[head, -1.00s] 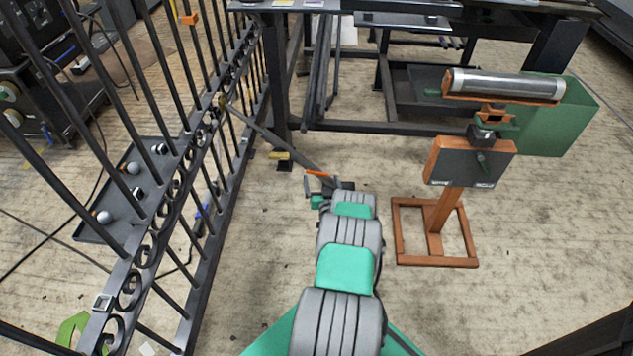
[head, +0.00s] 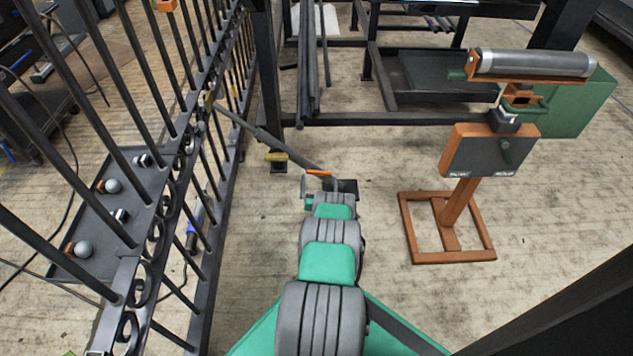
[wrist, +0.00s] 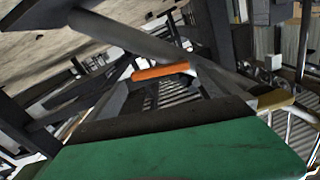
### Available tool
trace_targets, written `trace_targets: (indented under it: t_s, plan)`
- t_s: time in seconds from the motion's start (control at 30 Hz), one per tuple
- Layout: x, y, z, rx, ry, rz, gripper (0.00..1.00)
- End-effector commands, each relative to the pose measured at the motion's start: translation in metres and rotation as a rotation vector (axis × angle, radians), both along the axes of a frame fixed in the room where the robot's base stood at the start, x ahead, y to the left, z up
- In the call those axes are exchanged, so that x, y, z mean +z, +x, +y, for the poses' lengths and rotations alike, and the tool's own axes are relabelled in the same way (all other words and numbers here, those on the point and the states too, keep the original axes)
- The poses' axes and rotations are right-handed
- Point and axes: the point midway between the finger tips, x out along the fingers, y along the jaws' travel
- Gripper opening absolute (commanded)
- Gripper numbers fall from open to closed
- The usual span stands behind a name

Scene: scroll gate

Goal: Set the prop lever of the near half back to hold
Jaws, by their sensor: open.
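A black gate with scrollwork (head: 152,235) stands along the left of the head view. A long dark grey bar (head: 265,138) slants from the gate down to my gripper (head: 328,186). An orange band (head: 318,173) shows at its lower end. In the wrist view the bar (wrist: 125,35) crosses above the orange band (wrist: 160,71), in front of my gripper. My gripper is open; whether it touches the bar I cannot tell. A small dark green lever (head: 505,152) is on a grey panel with two white labels, too small to read.
A black tray (head: 128,205) lies beyond the gate. A dark bench frame (head: 400,118) crosses the back.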

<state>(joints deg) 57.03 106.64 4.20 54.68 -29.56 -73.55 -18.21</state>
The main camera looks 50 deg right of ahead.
Motion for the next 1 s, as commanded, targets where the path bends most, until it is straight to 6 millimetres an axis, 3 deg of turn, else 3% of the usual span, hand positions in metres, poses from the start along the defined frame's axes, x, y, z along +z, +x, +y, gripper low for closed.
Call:
trace_targets:
  t_s: [0.03,0.2,0.47,1.0]
  plan:
    - [-0.007,0.007,-0.005,0.003,-0.002,0.001,1.00]
    - [-0.003,0.018,-0.018,0.003,0.000,0.000,1.00]
    - [0.000,0.020,-0.019,0.004,0.001,0.001,1.00]
    - [-0.001,0.020,-0.018,0.004,0.002,0.001,0.57]
